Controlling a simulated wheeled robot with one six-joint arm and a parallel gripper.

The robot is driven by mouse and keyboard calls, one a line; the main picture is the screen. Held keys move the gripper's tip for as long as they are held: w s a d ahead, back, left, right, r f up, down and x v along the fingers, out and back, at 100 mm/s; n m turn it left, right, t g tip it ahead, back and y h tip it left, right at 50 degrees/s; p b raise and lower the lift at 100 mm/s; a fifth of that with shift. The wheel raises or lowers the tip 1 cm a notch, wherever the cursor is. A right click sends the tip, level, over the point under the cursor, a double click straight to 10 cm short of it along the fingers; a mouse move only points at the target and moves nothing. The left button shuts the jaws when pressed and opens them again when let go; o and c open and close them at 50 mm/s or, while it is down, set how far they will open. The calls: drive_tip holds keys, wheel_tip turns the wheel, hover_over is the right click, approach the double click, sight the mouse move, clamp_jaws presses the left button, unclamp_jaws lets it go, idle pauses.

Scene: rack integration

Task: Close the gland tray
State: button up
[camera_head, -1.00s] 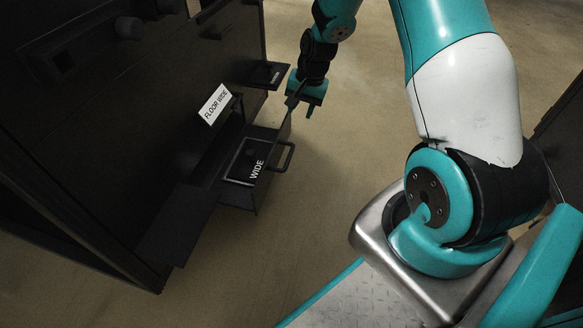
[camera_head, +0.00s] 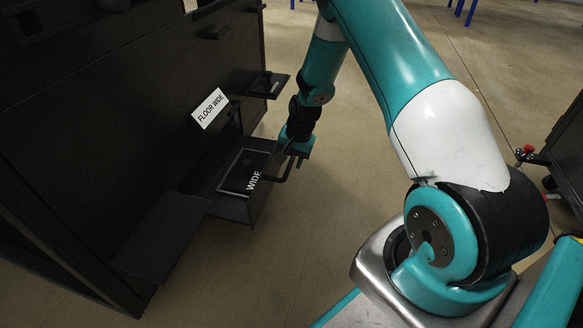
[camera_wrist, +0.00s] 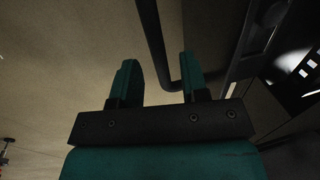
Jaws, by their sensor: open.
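An open dark tray marked WIDE (camera_head: 235,208) juts out low from the black cabinet, with a bar handle (camera_head: 280,179) on its outer side. I take it to be the gland tray. My gripper (camera_head: 294,153) points down at the far end of this handle. In the wrist view my gripper (camera_wrist: 160,78) is open, with its two teal fingers apart. The dark handle bar (camera_wrist: 157,45) runs between the fingers in the picture, and its bend passes beside the right finger. I cannot tell whether they touch. The fingertips are partly hidden in the head view.
The black cabinet (camera_head: 90,120) fills the left. A white FLOOR WIDE sign (camera_head: 210,108) stands above the tray. A small shelf (camera_head: 267,85) juts out behind it, and a dark flat panel (camera_head: 160,235) in front. The floor (camera_head: 370,195) right of the tray is clear.

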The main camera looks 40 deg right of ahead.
drive_tip(key=shift+w+f, duration=0.1)
drive_tip(key=shift+f, duration=0.4)
